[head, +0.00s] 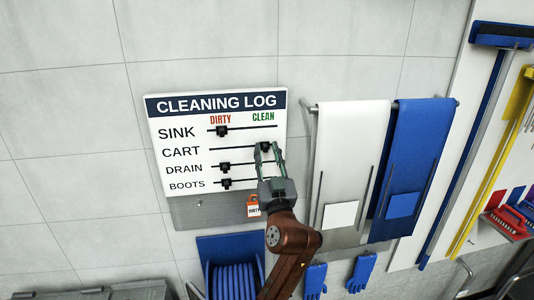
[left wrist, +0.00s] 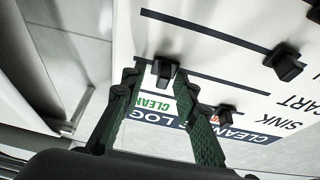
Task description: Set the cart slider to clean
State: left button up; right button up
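The cleaning log board (head: 160,135) hangs on the wall, with DIRTY on the left and CLEAN on the right. The black cart slider (head: 265,147) is near the right end of its track, under CLEAN. It also shows in the left wrist view (left wrist: 165,70), where the board appears upside down. My left gripper (head: 267,151) is at this slider, its fingers apart on either side of the knob (left wrist: 160,80). I cannot tell whether a finger touches it. My right gripper is not in view.
The sink slider (head: 222,131), drain slider (head: 225,168) and boots slider (head: 226,183) are at the DIRTY side. A white apron (head: 350,150) and a blue apron (head: 418,150) hang to the right. A blue hose reel (head: 232,275) is below.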

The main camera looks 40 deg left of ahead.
pick_arm(q)
jog(key=v, duration=1.2)
jog(key=shift+f, duration=0.2)
dwell(0.5)
